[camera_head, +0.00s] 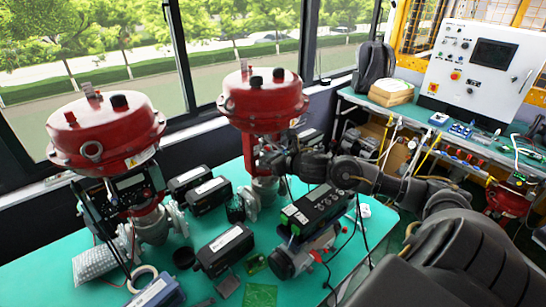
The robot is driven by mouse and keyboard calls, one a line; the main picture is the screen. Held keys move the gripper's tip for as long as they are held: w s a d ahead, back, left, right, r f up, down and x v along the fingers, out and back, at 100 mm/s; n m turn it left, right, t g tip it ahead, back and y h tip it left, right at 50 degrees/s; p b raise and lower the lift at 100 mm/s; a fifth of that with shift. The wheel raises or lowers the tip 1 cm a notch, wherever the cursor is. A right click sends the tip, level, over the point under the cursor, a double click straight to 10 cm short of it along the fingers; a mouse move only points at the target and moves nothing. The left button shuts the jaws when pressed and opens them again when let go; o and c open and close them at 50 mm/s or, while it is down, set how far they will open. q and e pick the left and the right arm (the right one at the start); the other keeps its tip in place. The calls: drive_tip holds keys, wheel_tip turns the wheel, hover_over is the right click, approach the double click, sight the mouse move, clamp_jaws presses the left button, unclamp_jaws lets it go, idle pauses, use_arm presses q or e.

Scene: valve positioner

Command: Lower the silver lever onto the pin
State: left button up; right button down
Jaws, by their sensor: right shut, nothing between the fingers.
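A red valve actuator (263,97) stands upright on the teal table, near the window, with a metal valve body (265,188) below it. My right arm comes in from the right. Its gripper (270,163) is at the red yoke under this actuator. The gripper is shut and holds nothing. I cannot make out the silver lever or the pin; they are too small here or hidden by the gripper and wrist. My left gripper is not in view.
A second red actuator (105,130) stands at the left. Black boxes (224,248), a green-topped black device (318,212), a tape roll (142,279) and loose cables crowd the teal table (60,262). A bench with a white control panel (485,75) is at the right.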

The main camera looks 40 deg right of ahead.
drive_tip(key=shift+r, duration=0.55)
